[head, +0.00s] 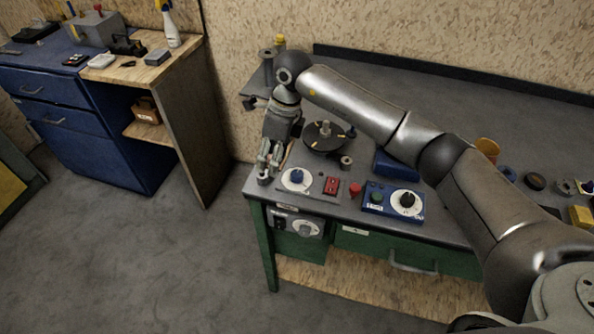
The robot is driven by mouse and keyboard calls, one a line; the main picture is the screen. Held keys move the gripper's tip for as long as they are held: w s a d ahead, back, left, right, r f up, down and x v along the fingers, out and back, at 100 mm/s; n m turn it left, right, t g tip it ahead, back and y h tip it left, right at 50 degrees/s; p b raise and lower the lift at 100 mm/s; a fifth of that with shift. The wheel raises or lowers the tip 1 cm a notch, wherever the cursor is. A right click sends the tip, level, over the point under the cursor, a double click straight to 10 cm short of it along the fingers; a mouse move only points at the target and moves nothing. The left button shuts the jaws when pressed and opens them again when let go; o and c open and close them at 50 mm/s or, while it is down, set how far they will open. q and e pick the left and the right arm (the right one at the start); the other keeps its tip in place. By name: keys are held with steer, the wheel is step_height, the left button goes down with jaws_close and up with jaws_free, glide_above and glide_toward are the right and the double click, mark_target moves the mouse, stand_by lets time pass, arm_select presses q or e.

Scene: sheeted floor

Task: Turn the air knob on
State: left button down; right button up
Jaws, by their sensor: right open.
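Several knobs show on the workbench, and I cannot read which one is marked as air. A blue knob (297,176) sits on a round white dial at the bench's front left. A black knob (407,199) sits on a white dial on a blue control box (375,206). A grey knob (306,229) is on a panel under the bench top. My right gripper (269,167) is open and points down over the bench's left front corner, just left of the blue knob and apparently apart from it. My left gripper is out of view.
A red switch (331,185) and a red button (355,189) lie right of the blue dial. A dark round plate (324,137) stands behind it. My right arm crosses the bench. A blue cabinet (85,120) stands left, with open floor between.

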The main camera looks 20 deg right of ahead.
mark_target(297, 173)
steer(key=w+d+r+h, duration=0.1)
steer(key=d+r+h, duration=0.15)
steer(key=d, duration=0.35)
step_height(297, 173, down, 12)
steer(key=p, duration=0.3)
steer(key=shift+d+r, duration=0.15)
steer(key=shift+r, duration=0.05)
steer(key=shift+c, duration=0.3)
steer(key=c, duration=1)
